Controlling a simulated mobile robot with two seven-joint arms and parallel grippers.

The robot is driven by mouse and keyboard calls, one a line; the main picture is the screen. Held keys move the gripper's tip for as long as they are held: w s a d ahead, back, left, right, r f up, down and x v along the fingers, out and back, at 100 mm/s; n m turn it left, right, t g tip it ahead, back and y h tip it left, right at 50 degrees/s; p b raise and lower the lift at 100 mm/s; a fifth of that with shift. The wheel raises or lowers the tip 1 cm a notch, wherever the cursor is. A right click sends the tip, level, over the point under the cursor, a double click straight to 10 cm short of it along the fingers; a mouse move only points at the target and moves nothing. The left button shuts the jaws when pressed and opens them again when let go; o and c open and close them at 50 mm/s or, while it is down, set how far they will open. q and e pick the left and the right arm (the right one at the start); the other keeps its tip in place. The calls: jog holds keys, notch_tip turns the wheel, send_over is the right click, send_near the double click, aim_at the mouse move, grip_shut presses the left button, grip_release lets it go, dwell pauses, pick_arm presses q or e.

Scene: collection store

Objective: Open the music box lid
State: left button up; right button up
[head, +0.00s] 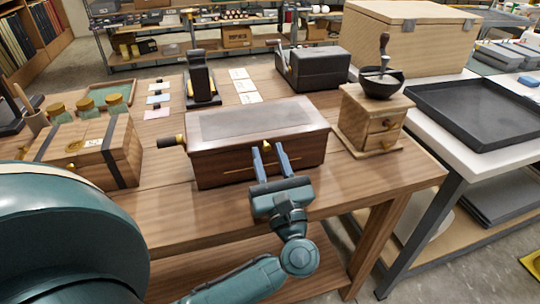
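The music box (256,143) is a dark reddish-brown wooden box on the wooden table, with a crank with a brass fitting and dark handle on its left side. Its lid (255,119), with a greyish top panel, is down and looks closed. A small brass catch (266,146) sits at the middle of the front edge. My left gripper (268,150) is in front of the box, its two blue fingers apart, one on each side of the catch. I cannot tell whether they touch it. My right gripper is out of view.
A banded wooden chest (95,150) stands to the left and a coffee grinder (373,120) to the right. A black case (312,68) and a dark upright device (201,82) stand behind. A black tray (480,112) lies on the white table at right.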

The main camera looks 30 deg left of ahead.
pick_arm(q)
grip_shut()
jog(key=shift+r, duration=0.1)
dwell(0.3)
